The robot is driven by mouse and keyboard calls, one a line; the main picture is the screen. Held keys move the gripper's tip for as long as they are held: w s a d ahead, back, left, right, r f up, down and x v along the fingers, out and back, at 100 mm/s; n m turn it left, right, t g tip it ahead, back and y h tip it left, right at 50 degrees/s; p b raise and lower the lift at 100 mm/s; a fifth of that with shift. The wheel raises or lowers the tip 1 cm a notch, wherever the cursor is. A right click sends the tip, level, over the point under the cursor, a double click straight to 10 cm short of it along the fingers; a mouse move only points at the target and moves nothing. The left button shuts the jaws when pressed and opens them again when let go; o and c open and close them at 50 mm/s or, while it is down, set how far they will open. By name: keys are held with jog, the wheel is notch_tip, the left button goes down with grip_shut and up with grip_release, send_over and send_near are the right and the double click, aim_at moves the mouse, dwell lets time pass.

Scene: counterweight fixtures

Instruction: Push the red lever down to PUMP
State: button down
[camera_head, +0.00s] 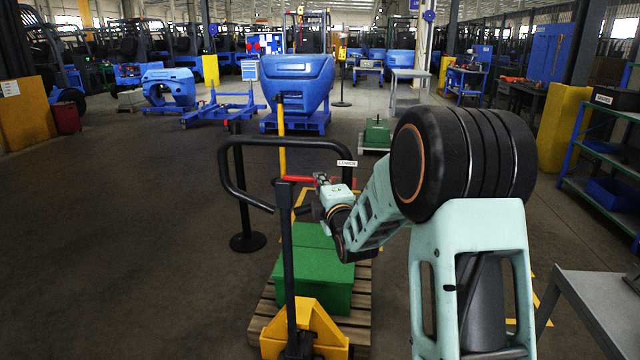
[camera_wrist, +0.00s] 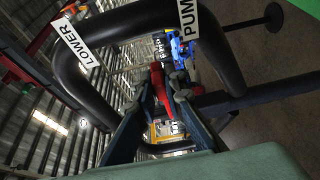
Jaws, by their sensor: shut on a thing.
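The red lever (camera_head: 298,180) is on the black handle loop (camera_head: 232,172) of a yellow pallet truck (camera_head: 312,325) and lies about level in the head view. My gripper (camera_head: 318,184) is at the lever's right end. In the wrist view my gripper (camera_wrist: 160,82) has its two fingers on either side of the red lever (camera_wrist: 158,88), shut on it. The LOWER label (camera_head: 347,163) is on the right of the loop. The wrist view shows this LOWER label (camera_wrist: 77,44) and the PUMP label (camera_wrist: 188,18). The PUMP label is not readable in the head view.
Green blocks (camera_head: 325,283) sit on a wooden pallet (camera_head: 362,300) below my gripper. A grey table (camera_head: 600,310) is at the near right. The floor at left is clear.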

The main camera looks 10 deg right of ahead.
jog(key=shift+f, duration=0.1)
jog(key=shift+f+b, duration=0.35)
jog(key=shift+b, duration=0.75)
jog(key=f+m+b, duration=0.1)
jog(key=b, duration=0.3)
jog(key=f+m+t+b, duration=0.1)
jog(key=m+b, duration=0.1)
jog(key=b, duration=0.3)
jog(key=shift+a, duration=0.15)
jog(key=shift+r, duration=0.2)
jog(key=c, duration=2)
grip_release()
